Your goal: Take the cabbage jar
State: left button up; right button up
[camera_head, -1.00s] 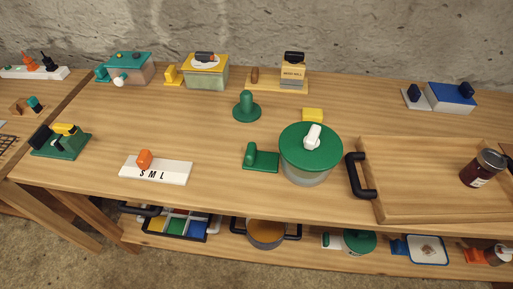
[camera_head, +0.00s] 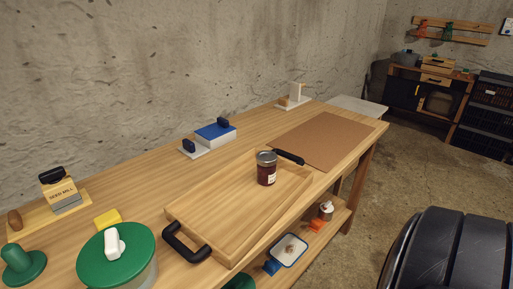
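A glass jar with dark red contents, a grey metal lid and a pale label (camera_head: 266,169) stands upright on the wooden tray (camera_head: 205,213). The label is too small to read, so I cannot tell whether it is the cabbage jar. A larger clear container with a green lid and white knob (camera_head: 117,257) stands at the lower left, partly cut off by the frame's bottom edge. Neither of my grippers is in view.
The tray has black handles (camera_head: 187,243). A brown mat (camera_head: 322,138) lies beyond it, and a blue-topped box (camera_head: 215,134) stands behind. A yellow block (camera_head: 108,219), green knob-shaped object (camera_head: 22,264) and seed mill (camera_head: 62,189) are at left. A lower shelf holds a blue-edged tray (camera_head: 288,250).

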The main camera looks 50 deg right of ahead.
aim_at(267, 160)
jog(key=z, duration=1.6)
jog(key=u, duration=0.35)
jog(key=i+l+u, duration=0.15)
jog(key=l+u, duration=0.15)
jog(key=i+l+u, duration=0.1)
jog(key=l+u, duration=0.2)
jog(key=i+l+u, duration=0.1)
jog(key=l+u, duration=0.25)
jog(key=l, duration=0.15)
jog(key=l+u, duration=0.3)
jog(key=l, duration=0.1)
